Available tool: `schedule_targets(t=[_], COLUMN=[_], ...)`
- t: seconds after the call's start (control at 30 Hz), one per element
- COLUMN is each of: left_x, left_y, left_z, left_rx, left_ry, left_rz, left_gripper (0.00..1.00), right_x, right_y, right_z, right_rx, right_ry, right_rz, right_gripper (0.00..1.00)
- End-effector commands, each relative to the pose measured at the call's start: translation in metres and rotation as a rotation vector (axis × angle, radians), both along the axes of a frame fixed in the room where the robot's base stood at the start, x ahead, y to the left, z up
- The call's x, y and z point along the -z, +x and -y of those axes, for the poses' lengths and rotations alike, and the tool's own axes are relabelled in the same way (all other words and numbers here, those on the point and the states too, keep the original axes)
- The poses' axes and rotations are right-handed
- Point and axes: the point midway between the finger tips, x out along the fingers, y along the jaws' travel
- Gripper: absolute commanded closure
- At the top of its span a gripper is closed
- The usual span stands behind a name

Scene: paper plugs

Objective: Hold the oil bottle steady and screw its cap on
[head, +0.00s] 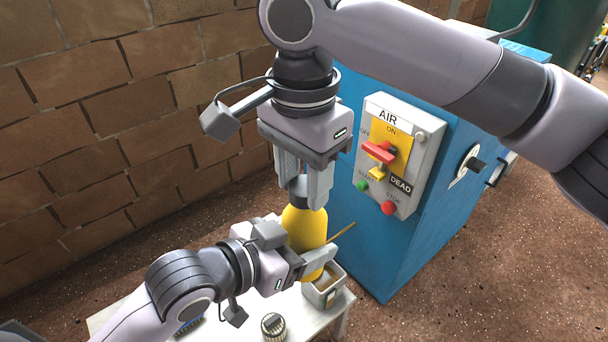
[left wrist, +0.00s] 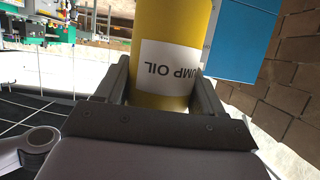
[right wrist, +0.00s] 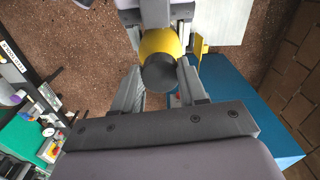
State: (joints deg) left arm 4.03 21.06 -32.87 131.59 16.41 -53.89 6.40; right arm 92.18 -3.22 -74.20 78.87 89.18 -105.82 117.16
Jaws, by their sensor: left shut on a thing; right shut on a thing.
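The yellow oil bottle (head: 307,228) stands upright over the white table in the head view. My left gripper (head: 312,265) is shut around its lower body from the left. In the left wrist view the bottle (left wrist: 172,28) sits between both fingers, its "PUMP OIL" label facing the camera. The dark grey cap (right wrist: 160,76) is at the bottle's top, in line with it. My right gripper (head: 300,190) points down from above, shut on the cap, with a finger on each side of it. The fingers partly hide the cap in the head view. I cannot tell how far down the cap sits.
A small grey box (head: 316,297) stands beside the bottle on the white table (head: 250,309). A round ribbed item (head: 273,325) is near the table's front. A blue cabinet (head: 430,222) with an AIR switch panel (head: 405,135) stands right behind, close to my right arm. A brick wall is at left.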

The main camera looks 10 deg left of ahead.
Motion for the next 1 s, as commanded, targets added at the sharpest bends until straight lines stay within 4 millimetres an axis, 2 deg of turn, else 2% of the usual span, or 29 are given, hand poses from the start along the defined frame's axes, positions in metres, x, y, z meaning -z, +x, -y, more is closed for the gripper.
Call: schedule_targets(t=[0.3,0.5,0.67,0.93,0.97,1.0], left_x=[0.0006,0.0007,0.0008,0.0009,0.0009,0.0009], left_y=[0.0000,-0.0001,-0.0001,-0.0001,-0.0001,-0.0001], left_z=[-0.0002,-0.0002,-0.0002,-0.0002,-0.0002,-0.0002], left_rx=[0.000,0.000,0.000,0.000,0.000,0.000], left_ry=[0.001,0.001,0.001,0.002,0.002,0.002], left_rz=[-0.002,-0.002,-0.002,-0.002,-0.002,-0.002], left_gripper=[1.00,1.00,1.00,1.00,1.00,1.00], right_x=[0.0003,0.0003,0.0000,0.0000,0.0000,-0.0001], right_y=[0.0008,0.0016,0.0022,0.0023,0.0023,0.0023], right_z=[-0.0011,-0.0009,-0.0007,-0.0006,-0.0006,-0.0006], right_rx=[0.513,0.770,0.854,0.858,0.858,0.858], right_ry=[0.001,-0.001,-0.001,-0.001,-0.001,-0.001], right_rz=[-0.002,-0.002,0.000,0.000,0.000,0.000], right_gripper=[0.86,0.86,0.86,0.86,0.55,0.42])
